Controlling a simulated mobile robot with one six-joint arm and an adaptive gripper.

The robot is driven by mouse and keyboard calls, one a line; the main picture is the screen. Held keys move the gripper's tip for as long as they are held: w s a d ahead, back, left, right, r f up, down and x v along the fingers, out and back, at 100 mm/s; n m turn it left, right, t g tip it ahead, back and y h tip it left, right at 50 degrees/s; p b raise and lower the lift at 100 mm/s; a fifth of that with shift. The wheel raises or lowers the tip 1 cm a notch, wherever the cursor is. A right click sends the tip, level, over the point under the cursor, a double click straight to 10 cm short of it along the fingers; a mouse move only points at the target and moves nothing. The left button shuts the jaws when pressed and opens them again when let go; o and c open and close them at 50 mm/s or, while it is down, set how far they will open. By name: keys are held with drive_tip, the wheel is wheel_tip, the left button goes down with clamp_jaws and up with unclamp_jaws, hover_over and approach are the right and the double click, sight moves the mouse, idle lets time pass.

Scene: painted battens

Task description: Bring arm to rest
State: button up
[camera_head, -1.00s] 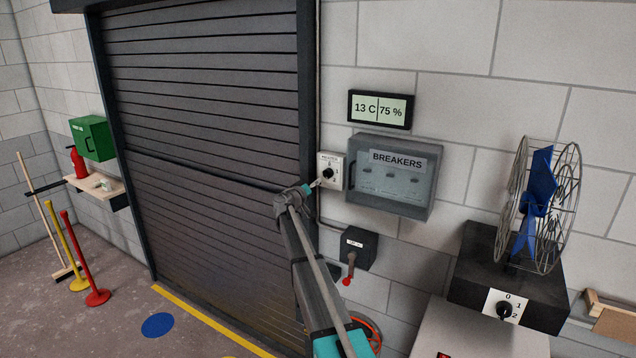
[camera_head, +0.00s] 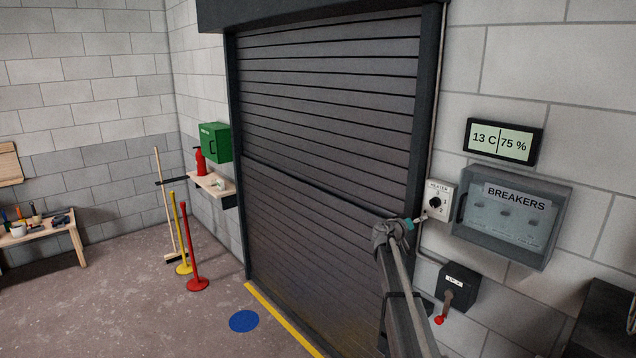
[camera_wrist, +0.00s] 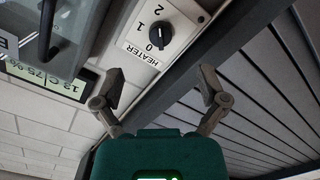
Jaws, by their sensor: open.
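My gripper (camera_wrist: 162,92) is open and empty in the wrist view, its two dark fingers spread apart. Between and beyond the fingertips is the white heater switch plate with a black knob (camera_wrist: 160,36), apart from the fingers. In the head view my arm reaches up from the lower right, and my gripper (camera_head: 420,220) is close to the heater switch (camera_head: 437,201) on the wall. The finger opening is too small to tell there.
The breaker box (camera_head: 515,215) is right of the switch, with the climate display (camera_head: 504,141) above. A dark lever box (camera_head: 457,287) with a red-tipped handle is below. The shutter door (camera_head: 325,160) is left. Red and yellow posts (camera_head: 192,250) stand on open floor.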

drive_tip(key=s+a+f+g+y+b, duration=0.3)
drive_tip(key=s+a+f+b, duration=0.15)
drive_tip(key=s+f, duration=0.6)
drive_tip(key=s+a+f+g+y+b, duration=0.25)
drive_tip(key=s+a+f, duration=0.4)
drive_tip(key=s, duration=0.65)
drive_tip(key=s+a+f+g+y+b, duration=0.3)
drive_tip(key=s+f+y+b, duration=0.15)
drive_tip(key=s+f, duration=0.65)
drive_tip(key=s+a+f+n+g+y+b, duration=0.1)
drive_tip(key=s+a+f+n+y+b, duration=0.2)
drive_tip(key=s+a, duration=0.6)
drive_tip(key=s+f+y, duration=0.1)
drive_tip(key=s+f, duration=0.1)
drive_tip(key=s, duration=0.1)
drive_tip(key=shift+s+f+g+b, duration=0.15)
drive_tip(key=shift+s+g+b, duration=0.2)
